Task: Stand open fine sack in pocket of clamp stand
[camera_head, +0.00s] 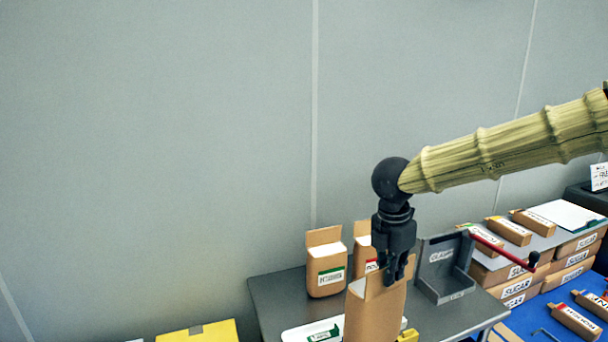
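My gripper (393,281) is shut on the top edge of an open brown sack (375,318). The sack hangs upright in front of the grey table, its top flap raised; its lower end is cut off by the frame. Its label does not show, so I cannot tell if it is the fine sack. A grey metal stand with a raised back plate and a pocket-like tray (447,285) is to the right of the sack, apart from it. It may be the clamp stand; its small label is unreadable. A red lever (505,250) with a dark knob extends right of it.
An open green-labelled sack (326,276) and a red-labelled sack (363,250) stand at the back of the grey table (270,292). A white, green-labelled item (312,332) lies in front. Sugar boxes (515,288) are stacked at right. A yellow box (200,332) is lower left.

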